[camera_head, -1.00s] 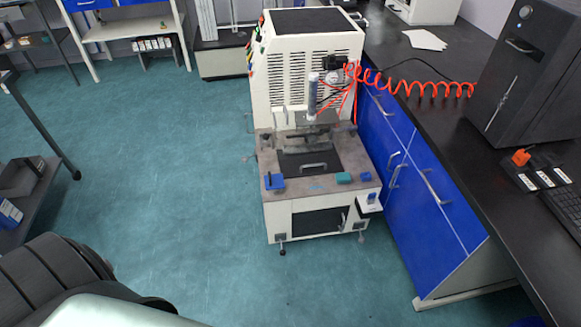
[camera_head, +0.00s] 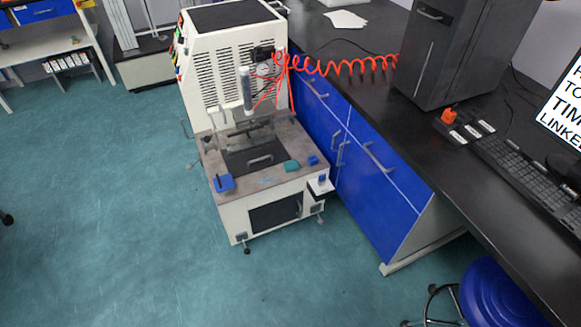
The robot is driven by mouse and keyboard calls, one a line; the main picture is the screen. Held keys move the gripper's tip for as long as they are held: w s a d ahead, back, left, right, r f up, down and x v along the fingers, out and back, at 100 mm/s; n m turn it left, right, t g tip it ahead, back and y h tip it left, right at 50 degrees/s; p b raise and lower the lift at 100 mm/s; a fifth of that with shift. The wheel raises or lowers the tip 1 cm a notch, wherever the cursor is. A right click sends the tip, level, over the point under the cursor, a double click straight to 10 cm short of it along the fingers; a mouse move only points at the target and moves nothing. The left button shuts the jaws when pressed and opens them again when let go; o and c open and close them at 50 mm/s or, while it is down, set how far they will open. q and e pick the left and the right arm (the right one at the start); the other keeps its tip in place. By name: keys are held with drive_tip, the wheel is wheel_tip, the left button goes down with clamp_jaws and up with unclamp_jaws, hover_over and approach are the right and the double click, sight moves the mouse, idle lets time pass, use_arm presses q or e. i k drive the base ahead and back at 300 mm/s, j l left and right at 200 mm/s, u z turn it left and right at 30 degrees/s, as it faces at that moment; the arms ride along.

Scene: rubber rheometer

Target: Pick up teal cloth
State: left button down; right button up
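A small teal folded piece (camera_head: 292,166), which looks like the teal cloth, lies on the front right part of the rheometer's worktop (camera_head: 240,183). A small blue block (camera_head: 313,160) is just right of it. A blue item (camera_head: 223,183) sits at the worktop's front left corner. A dark plate with a handle (camera_head: 252,158) lies between them. Neither of my grippers is in view.
The white rheometer (camera_head: 232,65) stands on the floor against a black bench with blue cabinets (camera_head: 365,175). An orange coiled hose (camera_head: 345,68) runs from it over the bench. A blue stool (camera_head: 490,292) is at lower right. The teal floor (camera_head: 110,210) at left is clear.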

sight(292, 165)
drive_tip(key=i+j, duration=0.25)
drive_tip(key=j, duration=0.15)
drive_tip(key=i+j+z, duration=0.45)
drive_tip(key=j, duration=0.2)
drive_tip(key=j+z, duration=0.25)
drive_tip(key=i+j+z, duration=0.1)
drive_tip(key=j+z, duration=0.15)
drive_tip(key=j, duration=0.2)
